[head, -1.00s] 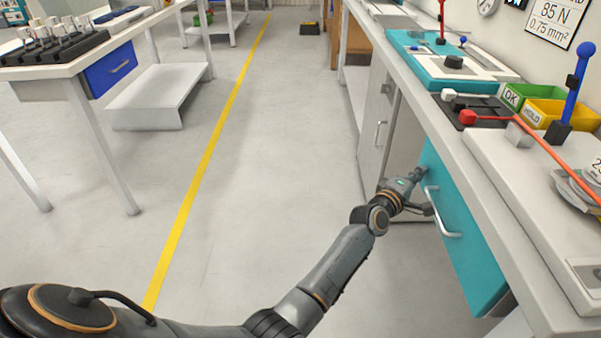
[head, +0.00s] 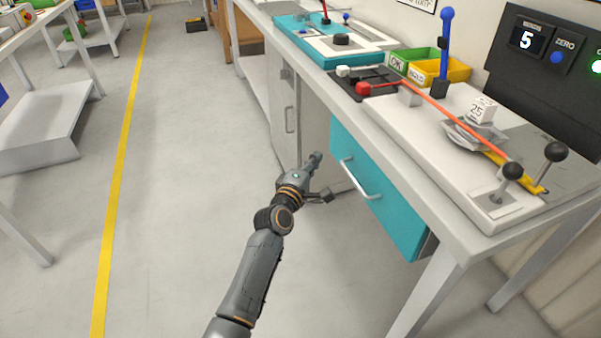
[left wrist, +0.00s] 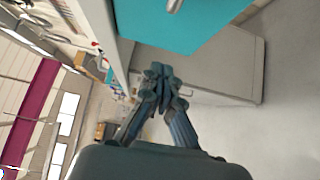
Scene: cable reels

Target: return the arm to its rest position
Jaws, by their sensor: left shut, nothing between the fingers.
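My left gripper (head: 314,177) is shut and empty, beside the workbench at drawer height. In the head view it shows just left of the silver handle (head: 360,178) of the teal drawer (head: 392,212), with a small gap in the picture. In the left wrist view the two dark fingers (left wrist: 160,88) come together at their tips with nothing between them. The teal drawer front (left wrist: 180,30) fills the top of that view, with part of its handle (left wrist: 174,5). My left arm reaches in from the bottom of the head view. My right gripper is not in view.
The workbench (head: 420,180) runs along the right, with a scale, an orange-red lever, a green bin (head: 408,60) and a yellow bin (head: 450,72) on top. A grey cabinet (head: 285,115) stands behind my gripper. The floor left of my arm is clear, with a yellow line (head: 118,190).

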